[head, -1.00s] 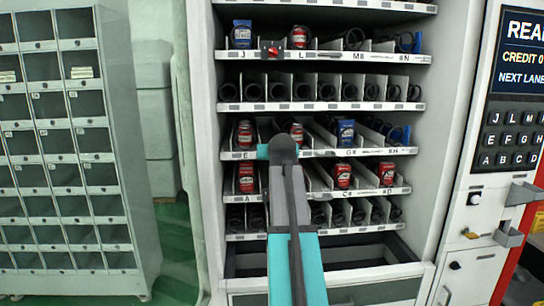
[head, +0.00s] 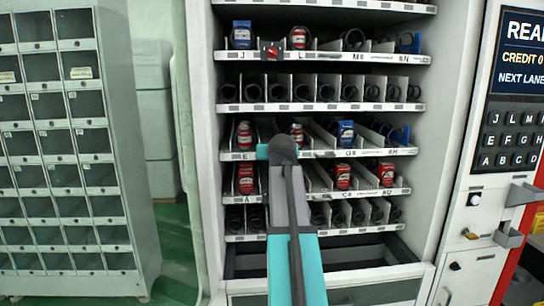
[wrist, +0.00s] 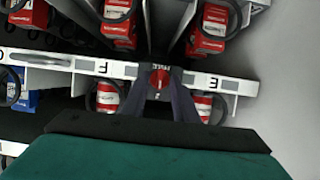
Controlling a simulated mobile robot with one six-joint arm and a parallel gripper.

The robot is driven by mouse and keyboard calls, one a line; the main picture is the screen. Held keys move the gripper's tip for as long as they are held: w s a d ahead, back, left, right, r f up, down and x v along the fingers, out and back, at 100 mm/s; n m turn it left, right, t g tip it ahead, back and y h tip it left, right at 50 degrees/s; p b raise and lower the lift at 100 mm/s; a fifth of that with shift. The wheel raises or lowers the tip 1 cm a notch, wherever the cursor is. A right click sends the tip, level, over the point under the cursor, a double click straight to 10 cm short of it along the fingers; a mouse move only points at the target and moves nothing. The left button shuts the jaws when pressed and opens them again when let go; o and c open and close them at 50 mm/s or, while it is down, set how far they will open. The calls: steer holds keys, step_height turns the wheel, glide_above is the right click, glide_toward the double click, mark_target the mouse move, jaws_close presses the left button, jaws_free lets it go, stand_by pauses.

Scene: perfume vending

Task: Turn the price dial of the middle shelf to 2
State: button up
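The middle shelf's front rail (head: 350,153) carries lane letters E, G and H in the head view. In the wrist view its price dial, a red knob (wrist: 160,80), sits on the white rail between the letters F and E. Small print beside the knob is too blurred to read, so its setting cannot be told. In the head view my arm and gripper (head: 276,151) hide this dial.
Red cans (head: 343,175) and a blue can (head: 346,133) stand in the lanes near my arm. A keypad panel (head: 514,138) is at right, a locker rack (head: 63,150) at left.

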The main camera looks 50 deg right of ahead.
steer(key=v, duration=1.3)
steer(key=shift+s+a+r+b, duration=0.2)
steer(key=shift+r+b, duration=0.05)
steer(key=shift+b, duration=0.2)
